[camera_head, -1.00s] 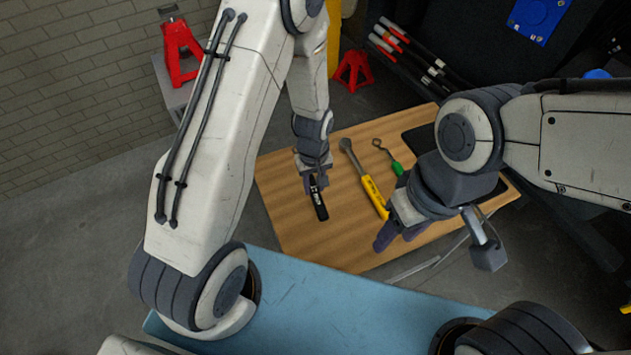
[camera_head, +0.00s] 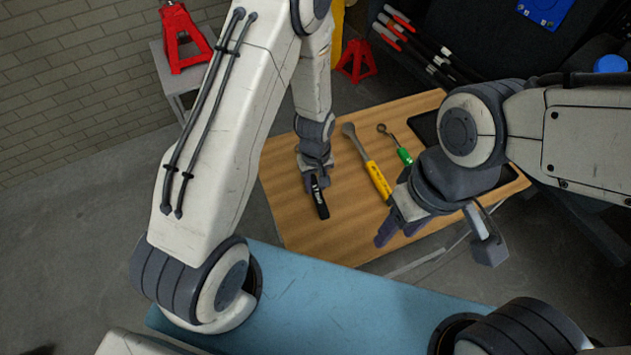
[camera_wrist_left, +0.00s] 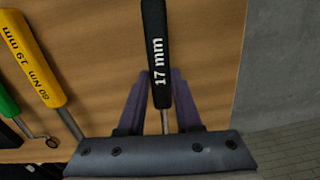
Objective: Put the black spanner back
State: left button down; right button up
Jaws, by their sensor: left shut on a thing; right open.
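The black spanner (camera_head: 319,201) has a dark handle and is over the left part of the wooden board (camera_head: 285,220). My left gripper (camera_head: 315,183) is shut on it. In the left wrist view the spanner (camera_wrist_left: 158,50) reads "17 mm", and its metal shaft runs down between the fingers of my left gripper (camera_wrist_left: 160,105). I cannot tell whether the handle touches the board. My right gripper (camera_head: 385,232) is open and empty above the board's front right part.
A yellow-handled tool (camera_head: 377,178) and a green-handled spanner (camera_head: 404,155) lie to the right on the board. A black tray (camera_head: 424,127) is at the board's right, partly hidden by my right arm. Red jack stands (camera_head: 357,62) are behind.

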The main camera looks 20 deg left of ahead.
pick_arm(q)
jog(key=shift+f, duration=0.45)
jog(key=c, duration=0.5)
grip_release()
notch_tip(320, 180, up, 10)
jog(key=shift+r+b, duration=0.25)
jog(key=shift+b, duration=0.3)
jog(key=s+d+r+m, duration=0.3)
jog(key=s+r+m, duration=0.1)
jog(key=s+r, duration=0.1)
jog(key=s+d+r+m, duration=0.3)
jog(key=s+r+m, duration=0.2)
jog(key=s, duration=0.3)
jog(key=s+d+r+m+h, duration=0.1)
jog(key=s+d+r+m, duration=0.2)
jog(key=s, duration=0.4)
jog(key=shift+r+m, duration=0.9)
jog(key=shift+m, duration=0.3)
